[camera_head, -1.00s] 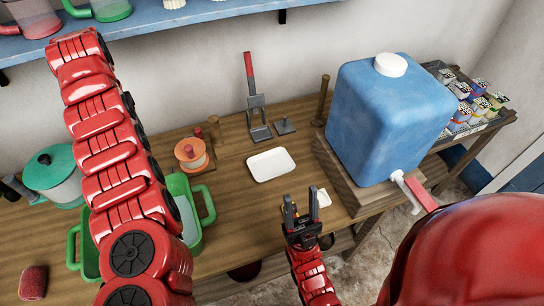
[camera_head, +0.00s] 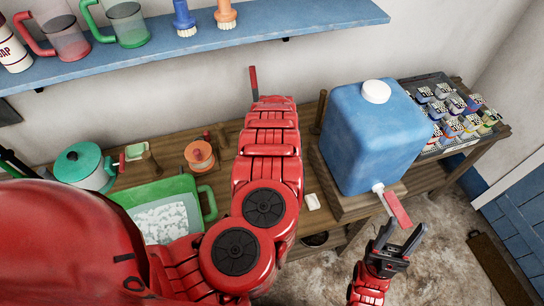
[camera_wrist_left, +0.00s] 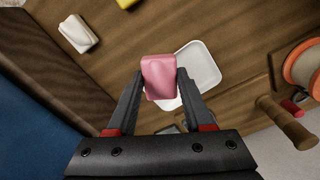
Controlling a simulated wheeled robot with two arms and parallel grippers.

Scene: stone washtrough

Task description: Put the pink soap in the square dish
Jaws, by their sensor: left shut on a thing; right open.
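The pink soap (camera_wrist_left: 158,84) is held between the two fingers of my left gripper (camera_wrist_left: 160,73) in the left wrist view. The white, round-cornered square dish (camera_wrist_left: 206,62) lies on the wooden bench behind the soap in that view. The soap overlaps the dish's near-left part, and the height between them is hard to tell. In the head view my left arm hides the dish, the soap and the left gripper. My right gripper (camera_head: 402,240) is open and empty, beyond the bench's front edge below the blue container's tap.
A blue water container (camera_head: 372,145) stands on the bench right of my left arm. A white block (camera_head: 312,201) lies near the front edge. A green basin (camera_head: 205,190), an orange spool (camera_head: 199,156) and a teal pot (camera_head: 84,165) are on the left. A blue shelf (camera_head: 230,33) hangs above.

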